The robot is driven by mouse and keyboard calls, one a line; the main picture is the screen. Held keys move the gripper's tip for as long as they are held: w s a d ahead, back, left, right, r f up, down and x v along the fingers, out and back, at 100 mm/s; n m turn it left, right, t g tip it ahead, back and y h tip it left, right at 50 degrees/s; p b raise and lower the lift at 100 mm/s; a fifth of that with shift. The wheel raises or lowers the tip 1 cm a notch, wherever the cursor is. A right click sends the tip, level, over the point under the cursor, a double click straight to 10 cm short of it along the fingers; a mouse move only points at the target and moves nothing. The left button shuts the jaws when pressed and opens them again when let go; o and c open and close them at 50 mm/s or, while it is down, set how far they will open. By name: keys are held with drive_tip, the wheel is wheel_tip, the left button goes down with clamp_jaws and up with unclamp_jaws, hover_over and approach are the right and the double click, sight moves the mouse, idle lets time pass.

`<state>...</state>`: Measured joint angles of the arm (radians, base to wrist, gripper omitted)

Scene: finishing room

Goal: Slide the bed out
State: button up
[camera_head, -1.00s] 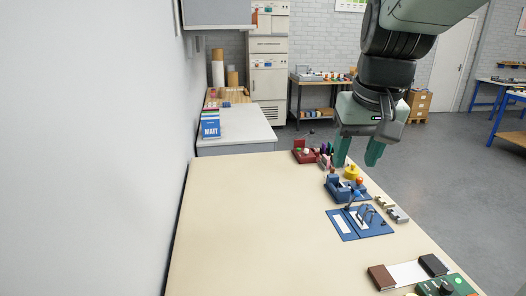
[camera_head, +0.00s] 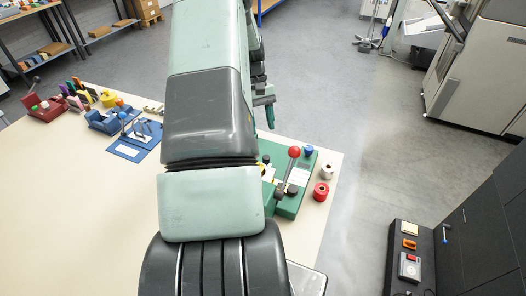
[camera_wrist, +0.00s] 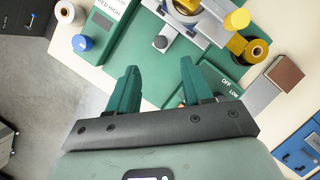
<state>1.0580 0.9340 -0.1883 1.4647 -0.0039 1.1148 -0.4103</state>
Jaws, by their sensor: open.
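A green bench machine (camera_head: 290,206) stands at the right edge of the cream table, with a lever ending in a red ball (camera_head: 294,152). My arm hides its left part in the head view. In the wrist view its green base (camera_wrist: 148,58) fills the middle, with a grey metal part (camera_wrist: 212,43), a dark knob (camera_wrist: 160,42) and yellow rolls or knobs (camera_wrist: 257,50). I cannot tell which part is the bed. My gripper (camera_wrist: 158,68) is open and empty, its fingers apart above the machine's near edge. In the head view the gripper (camera_head: 266,108) is partly hidden by my arm.
A brown block (camera_wrist: 285,73) lies to the right in the wrist view. Open floor lies beyond.

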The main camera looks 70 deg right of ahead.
drive_tip(key=x, duration=1)
clamp_jaws()
